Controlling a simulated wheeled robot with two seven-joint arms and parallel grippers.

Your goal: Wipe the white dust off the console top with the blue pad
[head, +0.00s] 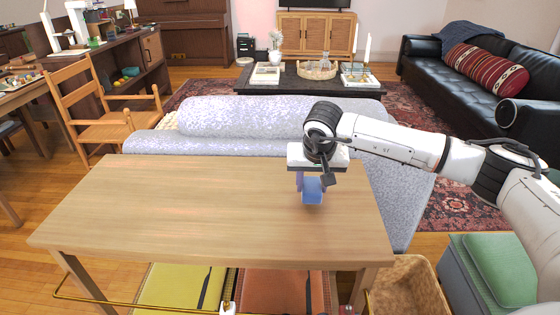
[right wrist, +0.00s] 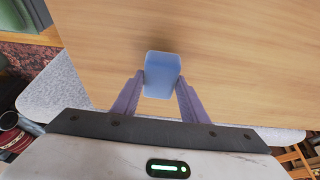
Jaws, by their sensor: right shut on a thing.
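The console top (head: 200,205) is a light wooden table surface in front of me in the head view. No white dust can be made out on it. My right gripper (head: 312,186) is over the right part of the console top, shut on the blue pad (head: 313,192). In the right wrist view the blue pad (right wrist: 162,75) sits between the two purple fingers of the gripper (right wrist: 160,95). The wooden surface (right wrist: 230,50) lies beneath it. I cannot tell whether the pad touches the wood. My left gripper is not in view.
A grey-white sofa (head: 270,115) stands directly behind the console. A wooden chair (head: 95,105) is at the left. A wicker basket (head: 405,285) and a green-topped stool (head: 495,265) stand at the right front. The left and middle of the console top are clear of objects.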

